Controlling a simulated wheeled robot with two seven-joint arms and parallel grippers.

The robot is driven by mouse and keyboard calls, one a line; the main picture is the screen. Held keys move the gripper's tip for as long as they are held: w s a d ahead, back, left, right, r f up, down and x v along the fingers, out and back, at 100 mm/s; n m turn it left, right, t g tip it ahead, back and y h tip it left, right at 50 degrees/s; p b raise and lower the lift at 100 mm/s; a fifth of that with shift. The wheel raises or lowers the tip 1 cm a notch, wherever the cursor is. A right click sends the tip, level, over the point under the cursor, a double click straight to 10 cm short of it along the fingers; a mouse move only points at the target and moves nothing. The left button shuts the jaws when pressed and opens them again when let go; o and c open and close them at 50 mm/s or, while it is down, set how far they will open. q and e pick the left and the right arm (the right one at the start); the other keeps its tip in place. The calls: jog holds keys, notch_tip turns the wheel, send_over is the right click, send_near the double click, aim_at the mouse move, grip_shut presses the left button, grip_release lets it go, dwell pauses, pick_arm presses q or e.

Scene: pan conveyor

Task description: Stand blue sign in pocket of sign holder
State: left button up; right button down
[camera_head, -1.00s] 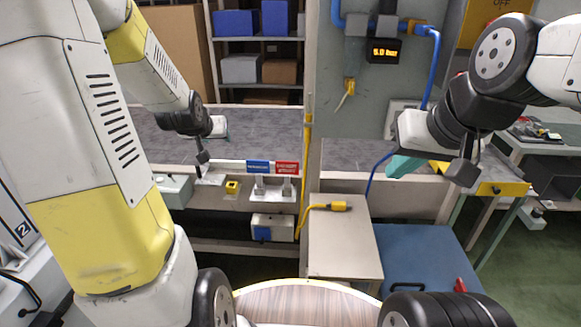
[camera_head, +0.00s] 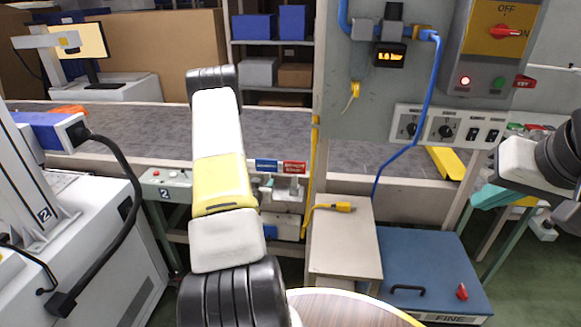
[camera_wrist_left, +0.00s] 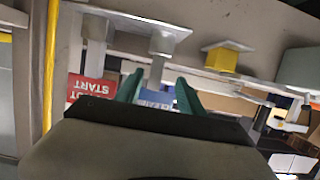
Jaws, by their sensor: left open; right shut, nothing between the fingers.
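The blue sign (camera_head: 266,165) stands upright beside a red sign (camera_head: 293,167), above the white holder (camera_head: 291,191) at the workbench's front. In the left wrist view, which is upside down, the blue sign (camera_wrist_left: 155,97) shows between the teal fingers of my open left gripper (camera_wrist_left: 158,84); contact cannot be told. The red sign (camera_wrist_left: 92,88) is left of them. My forearm hides most of the left gripper in the head view. Whether the blue sign is fully seated in a pocket is not clear. My right gripper (camera_head: 487,198) is shut and empty, far to the right.
A beige cabinet (camera_head: 343,250) and a blue one (camera_head: 425,270) stand in front of the bench. A yellow plug (camera_head: 343,207) rests on the beige top. A control box (camera_head: 165,182) is left of my forearm. A yellow block (camera_wrist_left: 222,58) shows in the wrist view.

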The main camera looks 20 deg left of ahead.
aim_at(267, 180)
pick_arm(q)
jog(key=x, duration=0.5)
jog(key=shift+w+d+f, duration=0.25)
jog(key=shift+w+d, duration=0.05)
jog(key=shift+w, duration=0.1)
grip_shut()
